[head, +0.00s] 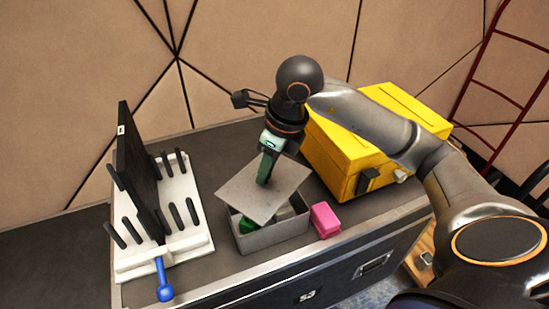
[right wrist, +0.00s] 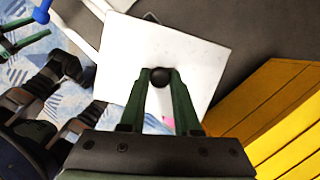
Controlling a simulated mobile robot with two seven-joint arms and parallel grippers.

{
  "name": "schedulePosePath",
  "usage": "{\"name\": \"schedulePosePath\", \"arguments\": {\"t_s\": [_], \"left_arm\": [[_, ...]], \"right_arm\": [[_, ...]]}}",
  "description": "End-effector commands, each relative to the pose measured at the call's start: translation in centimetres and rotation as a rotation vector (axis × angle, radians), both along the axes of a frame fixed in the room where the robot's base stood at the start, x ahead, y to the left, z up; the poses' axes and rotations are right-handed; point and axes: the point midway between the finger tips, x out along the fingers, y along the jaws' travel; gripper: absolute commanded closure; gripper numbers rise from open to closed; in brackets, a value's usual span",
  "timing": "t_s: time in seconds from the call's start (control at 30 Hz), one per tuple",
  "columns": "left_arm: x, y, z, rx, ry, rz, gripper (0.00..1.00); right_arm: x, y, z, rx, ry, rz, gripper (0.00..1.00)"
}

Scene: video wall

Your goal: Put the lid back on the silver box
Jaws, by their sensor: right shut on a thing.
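The silver box (head: 275,238) stands open on the dark case top, with a green block (head: 247,225) and a greyish piece inside. My right gripper (head: 267,170) is shut on the dark round knob of the flat grey lid (head: 250,197). The lid is tilted and turned relative to the box, above its rear left part, so part of the opening shows. In the right wrist view the fingers (right wrist: 160,78) close around the knob and the lid (right wrist: 135,50) looks white. My left gripper (right wrist: 22,35) shows at that view's left edge, its green fingers apart and empty.
A pink block (head: 325,220) sits close by the box's right side. A yellow case (head: 345,155) stands behind right. A white rack (head: 185,215) with black pegs, a dark upright panel (head: 138,165) and a blue-handled tool (head: 163,280) are at left. Bare surface lies between rack and box.

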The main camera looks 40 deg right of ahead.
Motion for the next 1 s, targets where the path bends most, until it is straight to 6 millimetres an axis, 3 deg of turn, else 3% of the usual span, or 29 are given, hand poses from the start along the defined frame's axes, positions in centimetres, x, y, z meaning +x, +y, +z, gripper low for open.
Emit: {"name": "schedulePosePath", "arguments": {"t_s": [0.7,1.0], "left_arm": [[-0.2,0.6,-3.8,0.009,-0.006,0.006,0.38],[-0.1,0.7,-3.7,0.010,-0.011,0.007,0.38]], "right_arm": [[0.0,0.0,-5.8,0.000,-0.001,0.000,1.00],[0.0,0.0,-6.3,0.000,-0.001,0.000,1.00]]}}
